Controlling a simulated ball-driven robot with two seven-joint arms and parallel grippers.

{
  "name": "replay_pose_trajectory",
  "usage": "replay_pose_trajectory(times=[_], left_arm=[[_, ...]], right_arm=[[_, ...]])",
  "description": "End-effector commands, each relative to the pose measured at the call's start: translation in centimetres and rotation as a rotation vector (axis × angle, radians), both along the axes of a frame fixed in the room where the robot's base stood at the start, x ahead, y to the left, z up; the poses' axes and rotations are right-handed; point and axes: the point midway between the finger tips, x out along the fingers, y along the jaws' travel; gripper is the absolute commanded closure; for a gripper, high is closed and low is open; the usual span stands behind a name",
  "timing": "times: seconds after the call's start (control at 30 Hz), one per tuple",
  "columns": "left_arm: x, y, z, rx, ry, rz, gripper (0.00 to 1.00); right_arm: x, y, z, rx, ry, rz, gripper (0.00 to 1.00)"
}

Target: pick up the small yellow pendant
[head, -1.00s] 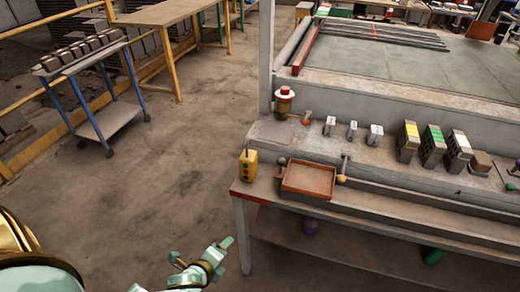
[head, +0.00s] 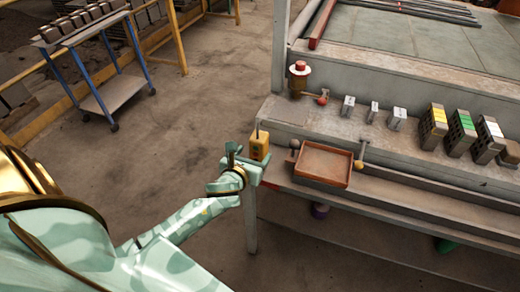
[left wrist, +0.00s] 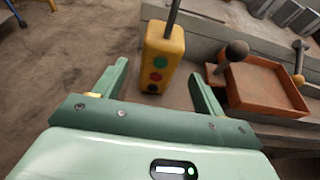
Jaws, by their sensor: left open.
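The small yellow pendant (head: 259,146) stands upright at the left corner of the grey bench ledge, with a dark rod or cable rising from its top. In the left wrist view the yellow pendant (left wrist: 162,62) shows green, red and dark round buttons. My left gripper (head: 240,160) is just left of and in front of it. In the left wrist view my left gripper (left wrist: 158,82) is open, with its two fingers apart and the pendant beyond them, roughly centred between the tips. Nothing is between the fingers. My right gripper is not in view.
A red-topped beacon (head: 299,78) stands behind. Several coloured blocks (head: 433,126) line the ledge at right. Open floor (head: 190,110) lies to the left.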

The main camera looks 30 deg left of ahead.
Motion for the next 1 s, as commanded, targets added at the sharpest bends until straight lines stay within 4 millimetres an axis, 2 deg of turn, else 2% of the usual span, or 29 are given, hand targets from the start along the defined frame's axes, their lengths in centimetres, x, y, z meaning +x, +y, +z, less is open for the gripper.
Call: replay_pose_trajectory(times=[0.2,0.5,0.77,0.87,0.9,1.0], left_arm=[[1.8,0.5,-0.7,-0.002,0.0,0.001,0.29],[5.8,1.5,-2.2,-0.004,0.001,0.0,0.29],[6.1,1.6,-2.1,-0.004,0.0,-0.001,0.29],[6.1,1.6,-2.1,-0.003,0.0,0.0,0.54],[6.1,1.6,-2.1,-0.003,0.0,0.0,0.65],[6.1,1.6,-2.1,-0.003,0.0,0.0,0.88]], right_arm=[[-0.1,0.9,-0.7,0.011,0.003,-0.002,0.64],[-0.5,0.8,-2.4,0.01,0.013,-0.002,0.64],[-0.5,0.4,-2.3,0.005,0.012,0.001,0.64],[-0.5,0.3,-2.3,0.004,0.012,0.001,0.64],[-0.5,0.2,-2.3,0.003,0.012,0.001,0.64],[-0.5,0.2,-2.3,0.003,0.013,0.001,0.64]])
